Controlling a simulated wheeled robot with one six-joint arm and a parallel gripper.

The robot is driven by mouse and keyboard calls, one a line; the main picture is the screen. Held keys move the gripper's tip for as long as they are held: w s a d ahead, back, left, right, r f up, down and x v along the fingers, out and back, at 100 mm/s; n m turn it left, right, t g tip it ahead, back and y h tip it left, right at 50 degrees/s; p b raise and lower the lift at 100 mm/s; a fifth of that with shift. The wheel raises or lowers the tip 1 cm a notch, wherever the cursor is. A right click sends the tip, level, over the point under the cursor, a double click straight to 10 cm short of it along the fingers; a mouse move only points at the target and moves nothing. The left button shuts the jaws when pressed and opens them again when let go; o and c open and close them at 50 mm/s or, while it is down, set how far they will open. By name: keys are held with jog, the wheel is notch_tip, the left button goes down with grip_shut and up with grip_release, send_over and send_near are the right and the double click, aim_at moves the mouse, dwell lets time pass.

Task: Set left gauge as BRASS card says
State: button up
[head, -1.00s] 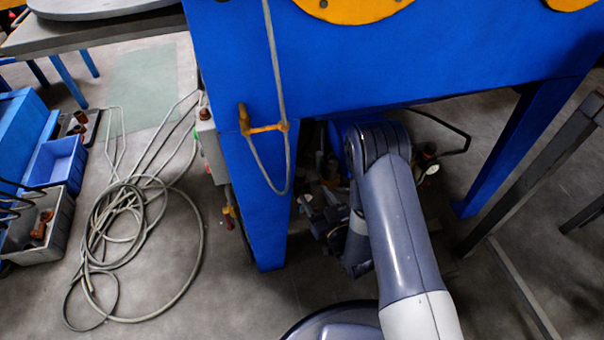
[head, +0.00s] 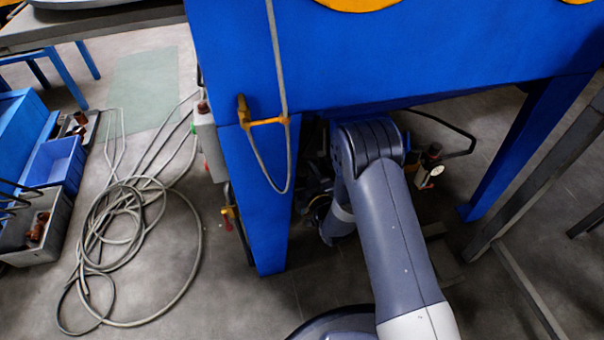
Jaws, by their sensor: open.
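My arm reaches under the blue machine (head: 440,55), and its forearm bends back beneath the elbow. My gripper is not visible. A small fitting with a pale face and a dark top (head: 431,172) shows just right of my elbow, under the machine. I cannot tell whether it is a gauge, and no reading is legible. Other dark parts sit under the machine left of my arm, partly hidden by it. No BRASS card can be made out.
The machine's blue legs stand on both sides of my arm, the left leg (head: 254,205) close by. A grey hose (head: 278,85) hangs over it. Coiled hoses (head: 130,230) lie on the left floor near blue and grey bins (head: 57,160). A dark metal frame (head: 535,180) stands at right.

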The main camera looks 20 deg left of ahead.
jog(key=c, duration=0.9)
jog(key=shift+c, duration=0.2)
jog(key=shift+w+r+n+g+y, duration=0.1)
jog(key=shift+n+g+y, duration=0.6)
jog(key=shift+g+y, duration=0.1)
jog(key=shift+n+g+y, duration=0.8)
jog(key=shift+n+g, duration=0.1)
jog(key=shift+g, duration=0.2)
